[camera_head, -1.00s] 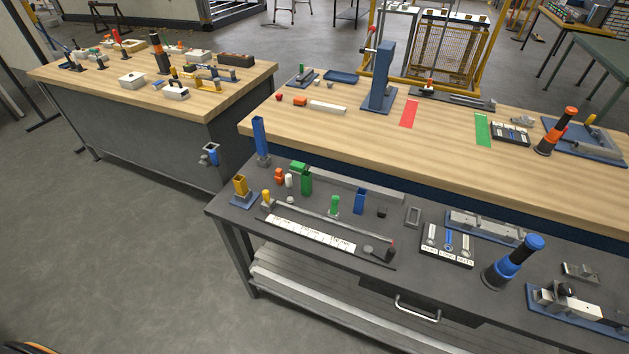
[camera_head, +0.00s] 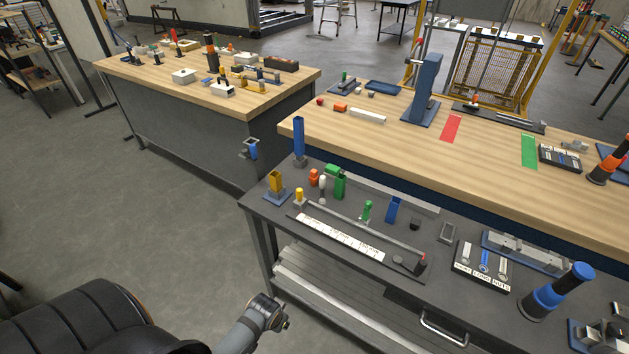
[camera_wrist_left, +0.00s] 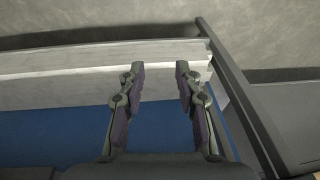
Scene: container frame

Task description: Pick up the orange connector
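A small orange block-like piece (camera_head: 314,177) stands on the dark lower bench in the head view, between a yellow block and green parts. Another orange piece (camera_head: 340,107) lies on the wooden table behind, between a red piece and a white bar. Which of them is the connector I cannot tell. My left arm shows low in the head view, left of the dark bench and well apart from both pieces. In the left wrist view my left gripper (camera_wrist_left: 160,70) is open and empty, with bench structure behind it. My right gripper is in neither view.
The dark bench (camera_head: 290,228) has a white ruled strip (camera_head: 340,238), a blue post (camera_head: 299,140) and a blue-black cylinder (camera_head: 557,291). A tall blue stand (camera_head: 424,90) rises from the wooden table. Open floor lies left of the bench.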

